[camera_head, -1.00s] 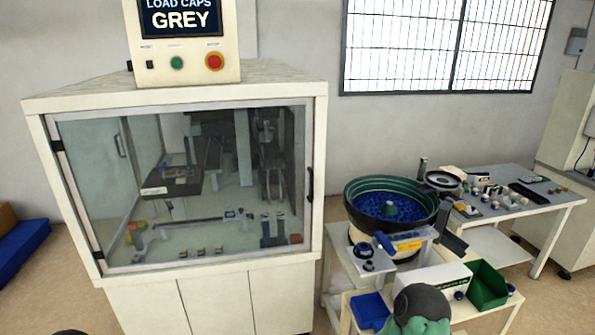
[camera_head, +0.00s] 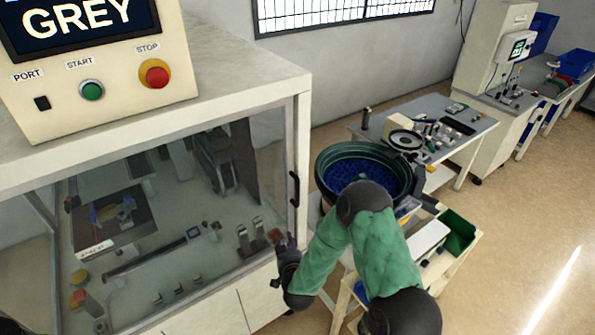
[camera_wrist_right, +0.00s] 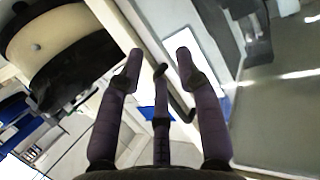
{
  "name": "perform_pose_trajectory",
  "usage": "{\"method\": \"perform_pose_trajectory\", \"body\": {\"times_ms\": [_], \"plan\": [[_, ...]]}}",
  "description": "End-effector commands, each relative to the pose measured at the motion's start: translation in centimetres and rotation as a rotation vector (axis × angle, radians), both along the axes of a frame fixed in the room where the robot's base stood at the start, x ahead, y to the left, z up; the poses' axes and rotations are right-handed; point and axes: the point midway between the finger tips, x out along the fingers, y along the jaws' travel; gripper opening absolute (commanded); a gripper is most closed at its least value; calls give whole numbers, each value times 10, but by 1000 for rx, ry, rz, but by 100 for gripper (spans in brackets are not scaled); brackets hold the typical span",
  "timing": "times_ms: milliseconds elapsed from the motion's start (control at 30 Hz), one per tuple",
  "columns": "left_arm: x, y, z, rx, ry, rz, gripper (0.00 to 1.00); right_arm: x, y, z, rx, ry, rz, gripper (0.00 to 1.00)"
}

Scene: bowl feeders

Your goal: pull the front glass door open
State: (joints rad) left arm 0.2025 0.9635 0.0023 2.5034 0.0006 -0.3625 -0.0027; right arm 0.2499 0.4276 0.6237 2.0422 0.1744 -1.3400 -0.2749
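The front glass door (camera_head: 215,262) of the white cabinet looks shut, with machinery showing through the glass. Its black upright handle (camera_head: 295,188) is at the right edge of the door. My right gripper (camera_head: 284,243) is just below the handle, in front of the cabinet's lower right front. In the right wrist view my right gripper (camera_wrist_right: 159,64) has its dark fingers spread apart. A dark bent bar, seemingly the handle (camera_wrist_right: 180,108), shows between them; I see no grip on it. My left gripper is not in view.
A control panel (camera_head: 95,60) with a green and a red button sits on top of the cabinet. A bowl feeder (camera_head: 335,165) with blue caps and a green bin (camera_head: 459,232) stand right of the cabinet, close to my right arm. Floor is open at far right.

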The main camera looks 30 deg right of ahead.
Motion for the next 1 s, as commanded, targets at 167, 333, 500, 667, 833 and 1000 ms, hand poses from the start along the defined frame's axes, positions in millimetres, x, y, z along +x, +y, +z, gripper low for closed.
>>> {"method": "perform_pose_trajectory", "body": {"times_ms": [167, 333, 500, 667, 833, 1000], "plan": [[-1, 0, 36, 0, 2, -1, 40, 5, -35, 90, -134, -177, -107, 35], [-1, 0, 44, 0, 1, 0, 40, 4, -48, 121, -191, -249, -153, 35], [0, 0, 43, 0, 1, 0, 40, 15, -57, 123, -200, -259, -161, 35], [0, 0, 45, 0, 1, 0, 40, 38, -70, 122, -200, -259, -160, 35], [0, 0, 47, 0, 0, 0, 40, 65, -84, 123, -198, -258, -160, 35], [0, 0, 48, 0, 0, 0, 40, 85, -95, 122, -198, -258, -160, 35]]}}
